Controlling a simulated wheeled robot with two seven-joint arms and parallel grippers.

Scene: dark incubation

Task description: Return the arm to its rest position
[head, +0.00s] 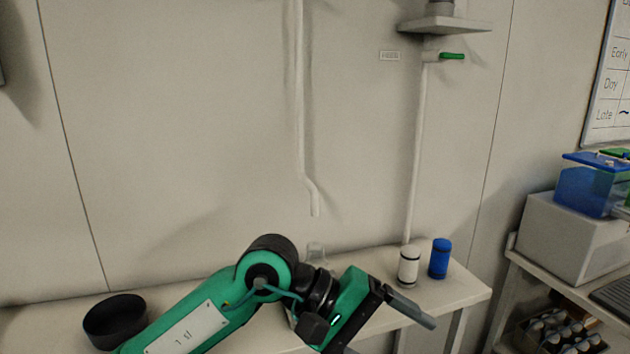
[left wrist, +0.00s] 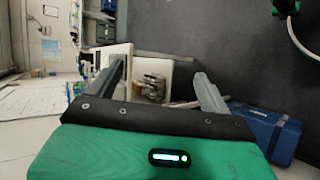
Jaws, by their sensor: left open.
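My left arm is green and black and reaches in from the lower left of the head view, over the wall bench. Its gripper (head: 392,335) is at the lower middle, in front of the bench, with one grey finger pointing right and the other partly cut off by the frame. In the left wrist view the two grey fingers of the gripper (left wrist: 160,80) stand wide apart with nothing between them. The gripper is open and empty. My right gripper is in neither view.
The bench (head: 462,290) carries a black bowl (head: 115,320), a clear vessel (head: 316,254) behind my arm, a white canister (head: 409,266) and a blue canister (head: 439,258). A shelf unit with a blue box (head: 588,187) stands at right. A blue case (left wrist: 265,132) shows in the wrist view.

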